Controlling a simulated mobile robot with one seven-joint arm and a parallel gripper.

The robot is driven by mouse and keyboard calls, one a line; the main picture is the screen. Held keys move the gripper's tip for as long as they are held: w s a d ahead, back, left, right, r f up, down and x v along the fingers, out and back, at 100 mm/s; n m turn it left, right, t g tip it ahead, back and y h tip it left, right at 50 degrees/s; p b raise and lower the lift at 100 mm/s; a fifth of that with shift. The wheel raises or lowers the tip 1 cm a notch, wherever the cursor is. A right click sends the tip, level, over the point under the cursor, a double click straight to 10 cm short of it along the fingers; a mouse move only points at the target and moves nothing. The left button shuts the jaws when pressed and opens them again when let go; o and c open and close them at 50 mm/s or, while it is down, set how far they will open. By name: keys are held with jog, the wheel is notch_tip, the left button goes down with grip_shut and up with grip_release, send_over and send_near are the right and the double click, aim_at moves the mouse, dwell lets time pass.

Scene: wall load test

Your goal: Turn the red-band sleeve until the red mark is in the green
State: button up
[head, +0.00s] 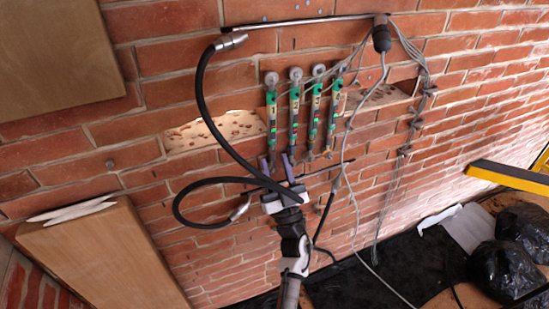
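Several slim upright gauge rods with green bands hang side by side on the brick wall, among them the leftmost rod (272,115) and the second rod (294,110). Small red spots show on some of them, but I cannot make out which one carries the red-band sleeve or where its mark sits. My gripper (275,162) has two purple fingers pointing up, spread apart, just below the leftmost rods. The lower end of the leftmost rod appears between the fingers in the picture; I cannot tell whether they touch it.
A black hose (205,105) loops left of the rods and passes by my gripper. Grey cables (352,180) hang on the right. A wooden box (105,255) stands at lower left. Black bags (503,270) and a yellow level (510,177) lie at right.

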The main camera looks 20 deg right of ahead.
jog(key=shift+w+r, duration=0.4)
jog(key=shift+r, duration=0.05)
grip_shut()
jog(key=shift+a+f+m+h+b, duration=0.15)
jog(key=shift+f+m+h+b, duration=0.15)
jog(key=shift+h+b, duration=0.4)
jog(key=m+h+b, duration=0.1)
jog(key=h+b, duration=0.1)
jog(key=h, duration=0.1)
jog(key=shift+b, duration=0.3)
jog(key=m+g+h+b, duration=0.1)
jog(key=m+h+b, duration=0.1)
jog(key=h+b, duration=0.2)
jog(key=shift+a+b, duration=0.1)
jog(key=shift+b, duration=0.5)
jog(key=h+b, duration=0.1)
jog(key=b, duration=0.2)
jog(key=shift+w+r+m+g+h+b, duration=0.1)
jog(key=shift+m+g+h+b, duration=0.2)
jog(key=shift+m+h+b, duration=0.1)
jog(key=shift+r+g+h+b, duration=0.2)
jog(key=shift+g+h+b, duration=0.15)
jog(key=shift+b, duration=0.55)
